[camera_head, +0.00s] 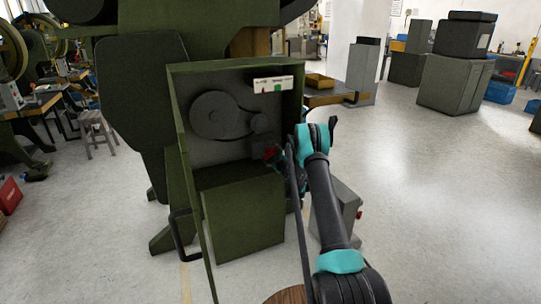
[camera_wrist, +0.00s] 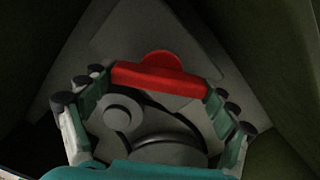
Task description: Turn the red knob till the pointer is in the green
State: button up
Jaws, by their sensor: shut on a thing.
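The red knob (camera_head: 269,153) is inside the open green machine housing, low on the right of its back panel. In the wrist view the red knob (camera_wrist: 160,76) shows as a wide bar with a rounded part behind it. My gripper (camera_wrist: 162,84) is shut on the knob, with one finger at each end of the bar. In the head view my gripper (camera_head: 277,160) is partly hidden by my arm. The white gauge (camera_head: 273,84) is at the top right of the panel, with a green patch and a small reddish mark. The pointer is too small to tell.
Grey pulleys (camera_head: 216,115) joined by a belt sit left of the knob. A green box (camera_head: 240,220) stands below the panel. The housing's walls closely flank my gripper. A grey box (camera_head: 338,210) stands on the right. Open floor (camera_head: 440,190) lies beyond it.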

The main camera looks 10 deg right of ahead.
jog(key=m, duration=0.6)
jog(key=shift+d, duration=0.15)
jog(key=m, duration=0.7)
jog(key=shift+d+m, duration=0.1)
jog(key=shift+m, duration=0.3)
jog(key=m, duration=0.5)
jog(key=shift+d+f, duration=0.1)
jog(key=shift+f, duration=0.05)
jog(key=m, duration=0.5)
jog(key=shift+f+m, duration=0.1)
jog(key=shift+m, duration=0.3)
jog(key=o, duration=1)
